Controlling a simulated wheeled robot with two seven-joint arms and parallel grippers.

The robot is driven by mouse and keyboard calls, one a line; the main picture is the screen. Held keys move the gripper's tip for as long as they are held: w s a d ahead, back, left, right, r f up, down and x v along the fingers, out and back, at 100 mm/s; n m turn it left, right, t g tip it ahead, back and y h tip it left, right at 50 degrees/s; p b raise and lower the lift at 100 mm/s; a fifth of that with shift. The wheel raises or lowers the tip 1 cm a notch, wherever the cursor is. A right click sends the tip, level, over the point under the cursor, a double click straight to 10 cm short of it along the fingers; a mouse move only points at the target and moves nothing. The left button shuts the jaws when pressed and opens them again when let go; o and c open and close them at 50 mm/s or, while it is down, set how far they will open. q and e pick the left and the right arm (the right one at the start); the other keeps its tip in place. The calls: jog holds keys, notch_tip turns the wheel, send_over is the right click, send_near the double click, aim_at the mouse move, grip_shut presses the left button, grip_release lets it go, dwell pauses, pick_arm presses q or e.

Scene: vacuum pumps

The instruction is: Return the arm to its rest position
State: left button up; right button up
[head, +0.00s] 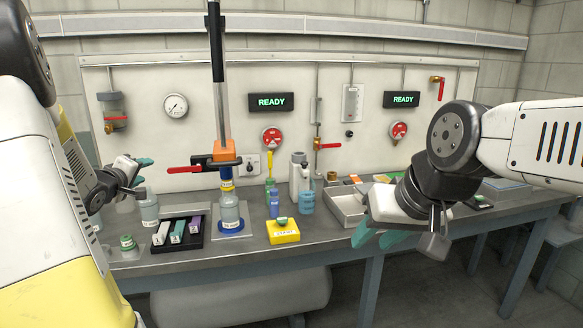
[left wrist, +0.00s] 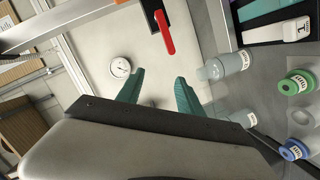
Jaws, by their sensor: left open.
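My left gripper (head: 143,176) is at the left of the bench, above its back left part, with teal fingers apart. In the left wrist view the left gripper (left wrist: 160,92) is open with nothing between its fingers. A clear bottle (head: 149,208) stands just below and right of it in the head view; the two look apart. My right gripper (head: 381,238) hangs at the front edge of the bench on the right, teal fingers apart, and I see nothing held in it.
The bench (head: 325,245) carries a black tray (head: 190,246) of slim blocks, a labelled bottle (head: 229,212) under a vertical post, a yellow block (head: 283,232) and a grey tray (head: 346,208). Red-handled valves (head: 329,145) and a gauge (head: 176,106) are on the back panel.

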pick_arm(q)
jog(key=s+d+r+m+g+y, duration=0.1)
jog(key=s+d+r+m+g, duration=0.35)
jog(key=s+d, duration=0.65)
jog(key=s+d+f+m+g+h, duration=0.2)
jog(key=s+d+m, duration=0.2)
jog(key=s+d, duration=0.4)
jog(key=s+d+f+m+g+h, duration=0.2)
jog(key=s+d+m+g, duration=0.1)
jog(key=s+d, duration=0.6)
jog(key=shift+s+f+m, duration=0.3)
jog(key=shift+s+m, duration=0.35)
jog(key=shift+s, duration=0.35)
